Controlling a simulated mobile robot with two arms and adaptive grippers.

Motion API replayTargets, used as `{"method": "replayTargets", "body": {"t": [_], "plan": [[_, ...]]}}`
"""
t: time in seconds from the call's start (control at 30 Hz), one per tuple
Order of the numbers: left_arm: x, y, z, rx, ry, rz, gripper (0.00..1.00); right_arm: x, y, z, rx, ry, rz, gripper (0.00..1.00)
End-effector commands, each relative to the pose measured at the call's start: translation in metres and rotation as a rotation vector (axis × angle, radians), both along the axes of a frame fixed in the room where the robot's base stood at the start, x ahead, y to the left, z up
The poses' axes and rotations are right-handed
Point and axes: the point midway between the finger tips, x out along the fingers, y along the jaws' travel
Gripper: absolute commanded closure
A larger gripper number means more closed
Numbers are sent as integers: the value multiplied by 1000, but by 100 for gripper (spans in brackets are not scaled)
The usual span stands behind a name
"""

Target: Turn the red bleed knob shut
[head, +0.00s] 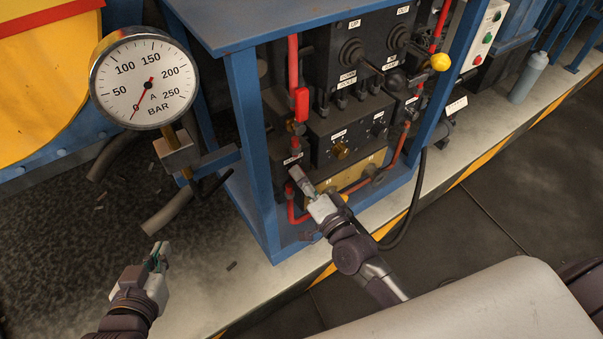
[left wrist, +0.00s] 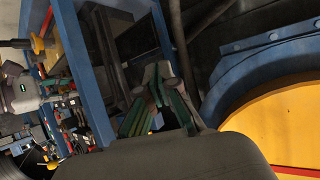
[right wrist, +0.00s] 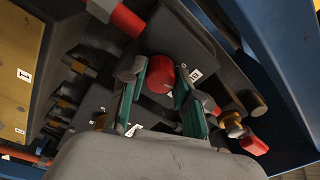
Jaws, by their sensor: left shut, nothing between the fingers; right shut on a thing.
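The red bleed knob (right wrist: 160,74) shows in the right wrist view as a round red cap in front of a dark block. My right gripper (right wrist: 158,82) has its green-padded fingers on either side of it and is shut on it. In the head view my right gripper (head: 297,180) reaches to the lower left of the dark valve panel, and the knob is hidden there. My left gripper (head: 160,254) is shut and empty, low at the left over the dark floor. Its closed fingers also show in the left wrist view (left wrist: 158,82).
A pressure gauge (head: 145,78) stands at the upper left, its needle near 0. A blue frame (head: 255,150) surrounds the panel. A red lever (head: 301,103), red pipes and a brass knob (head: 340,150) are close above my right gripper.

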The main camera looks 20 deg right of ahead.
Motion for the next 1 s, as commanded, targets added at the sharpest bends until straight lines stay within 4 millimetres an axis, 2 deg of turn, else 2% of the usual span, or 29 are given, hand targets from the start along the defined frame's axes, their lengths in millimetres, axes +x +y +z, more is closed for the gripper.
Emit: {"method": "replayTargets", "body": {"t": [0.2,0.3,0.57,1.0], "plan": [[-47,19,-39,76,334,25,100,0,1,1,-197,-51,3,100],[-72,28,-53,107,479,36,100,0,0,1,-280,-74,3,100],[-134,47,-70,169,784,59,100,0,0,0,-449,-123,3,100],[-132,46,-63,167,775,58,100,-1,0,-2,-565,-157,2,100]]}}
